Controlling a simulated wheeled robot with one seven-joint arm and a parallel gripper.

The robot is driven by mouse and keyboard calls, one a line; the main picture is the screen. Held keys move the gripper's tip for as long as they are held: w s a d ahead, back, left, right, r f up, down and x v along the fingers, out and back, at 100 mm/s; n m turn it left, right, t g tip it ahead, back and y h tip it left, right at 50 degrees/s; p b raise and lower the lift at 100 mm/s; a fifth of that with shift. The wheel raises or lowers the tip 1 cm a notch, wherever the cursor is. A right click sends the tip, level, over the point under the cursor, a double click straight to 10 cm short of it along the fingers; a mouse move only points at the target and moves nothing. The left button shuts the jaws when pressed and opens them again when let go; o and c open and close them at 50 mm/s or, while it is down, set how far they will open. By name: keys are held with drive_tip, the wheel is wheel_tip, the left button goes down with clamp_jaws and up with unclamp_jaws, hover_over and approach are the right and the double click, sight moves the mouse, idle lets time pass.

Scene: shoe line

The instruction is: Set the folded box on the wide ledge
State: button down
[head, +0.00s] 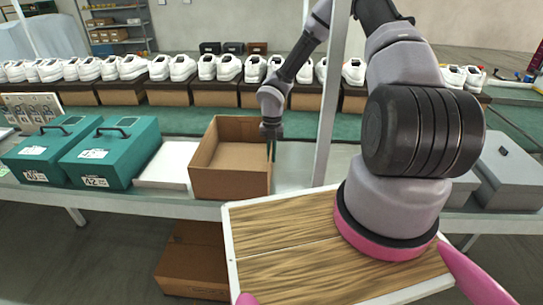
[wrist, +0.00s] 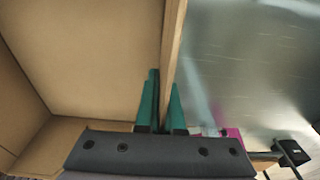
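The folded box (head: 230,185) is an open-topped brown cardboard box at the front of the long grey bench (head: 300,172), left of the upright post. I cannot tell whether its base rests fully on the bench. My gripper (head: 270,150) points down at the box's right wall. In the wrist view, its green fingers (wrist: 163,100) straddle that wall (wrist: 174,45), one inside and one outside, and appear closed against it. The box's inside looks empty in both views. I cannot tell for certain which surface is the wide ledge.
Two teal cases (head: 108,152) and a flat white piece (head: 166,163) stand left of the box. White shoes on boxes (head: 215,94) line the back. A metal post (head: 330,95) rises close to my arm. Grey boxes (head: 510,170) stand right; another cardboard box (head: 195,262) sits below.

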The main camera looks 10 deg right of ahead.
drive_tip(key=shift+f, duration=0.1)
drive_tip(key=c, duration=1)
unclamp_jaws()
drive_tip(key=shift+c, duration=0.2)
drive_tip(key=r, duration=0.4)
drive_tip(key=w+r, duration=0.1)
drive_tip(key=r, duration=0.7)
drive_tip(key=shift+w+d+r, duration=0.1)
drive_tip(key=shift+w+d, duration=0.1)
drive_tip(key=shift+d, duration=0.05)
